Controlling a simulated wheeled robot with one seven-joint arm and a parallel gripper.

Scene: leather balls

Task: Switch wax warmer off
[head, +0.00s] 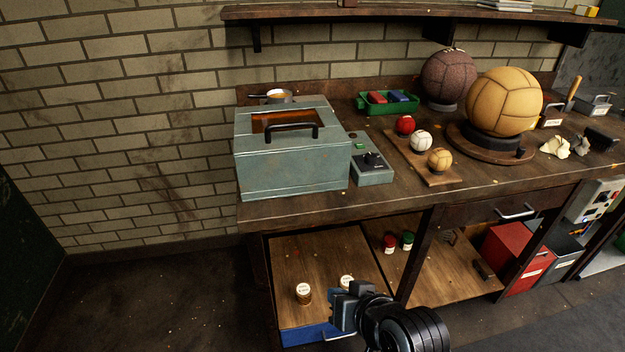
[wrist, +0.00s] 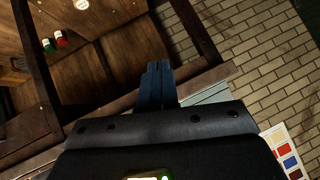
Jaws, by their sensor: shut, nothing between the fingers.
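The wax warmer is most likely the grey-green metal box (head: 285,165) on the left end of the bench, with a dark handle and an amber window on its lid. A small grey-green control box (head: 374,177) adjoins its right side, with a black switch or knob (head: 370,161) on top. A small green spot shows behind that. The switch position is too small to tell. My gripper (head: 343,304) is below the bench top, in front of the lower shelf, well apart from the controls. Its fingers (wrist: 158,84) are together and empty in the wrist view.
The bench top's front edge (head: 400,203) lies between my gripper and the controls. A wooden board (head: 440,178) with small balls stands right of the control box. Jars (head: 303,293) stand on the lower shelf. The floor at left is clear.

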